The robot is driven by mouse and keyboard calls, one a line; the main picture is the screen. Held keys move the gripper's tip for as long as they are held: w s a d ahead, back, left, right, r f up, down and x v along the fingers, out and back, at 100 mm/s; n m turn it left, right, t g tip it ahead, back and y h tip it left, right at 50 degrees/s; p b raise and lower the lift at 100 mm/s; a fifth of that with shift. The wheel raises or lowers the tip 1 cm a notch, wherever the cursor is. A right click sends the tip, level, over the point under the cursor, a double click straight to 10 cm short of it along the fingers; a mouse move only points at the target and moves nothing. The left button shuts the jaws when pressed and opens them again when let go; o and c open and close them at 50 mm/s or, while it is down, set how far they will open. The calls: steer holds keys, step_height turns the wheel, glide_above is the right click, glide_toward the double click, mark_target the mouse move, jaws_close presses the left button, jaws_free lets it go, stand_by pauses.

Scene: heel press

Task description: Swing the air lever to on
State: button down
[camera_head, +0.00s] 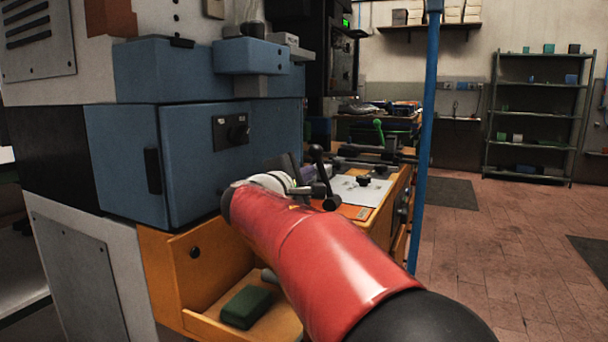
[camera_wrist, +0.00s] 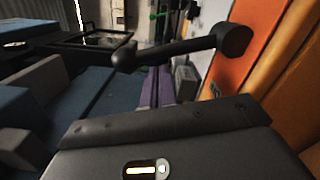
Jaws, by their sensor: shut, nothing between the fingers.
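A black lever with a round ball knob (camera_wrist: 124,58) crosses the upper part of the wrist view. Its arm runs right to a thick black hub (camera_wrist: 233,40) beside an orange panel (camera_wrist: 250,65). In the head view a black ball-ended lever (camera_head: 317,152) stands nearly upright above the orange bench front, just past my red arm; I take it for the same lever. My gripper (camera_wrist: 162,125) shows as a dark grey body at the bottom of the wrist view, shut and empty. The lever appears ahead of it; contact is not visible.
A blue cabinet (camera_head: 130,150) stands left of my arm. An orange tray (camera_head: 270,325) below holds a green block (camera_head: 246,306). A green-knobbed lever (camera_head: 378,127) stands farther back. A blue post (camera_head: 428,140) rises to the right; open floor (camera_head: 500,240) lies beyond it.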

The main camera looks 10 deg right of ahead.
steer(key=shift+s+d+r+m+b, duration=0.3)
steer(key=shift+m+b, duration=0.3)
steer(key=shift+b, duration=0.4)
steer(key=shift+d+f, duration=0.1)
steer(key=m+b, duration=0.1)
steer(key=d+m+b, duration=0.1)
steer(key=b, duration=0.1)
steer(key=s+m+b, duration=0.1)
steer(key=shift+s+d+r+b, duration=0.1)
steer(key=shift+d+r+b, duration=0.1)
steer(key=shift+d+b, duration=0.15)
steer(key=m+b, duration=0.1)
steer(key=s+d+m+b, duration=0.1)
steer(key=b, duration=0.1)
steer(key=d+m+b, duration=0.1)
steer(key=m+b, duration=0.1)
steer(key=shift+s+d+r, duration=0.25)
steer(key=shift+s+r, duration=0.1)
steer(key=shift+s, duration=0.05)
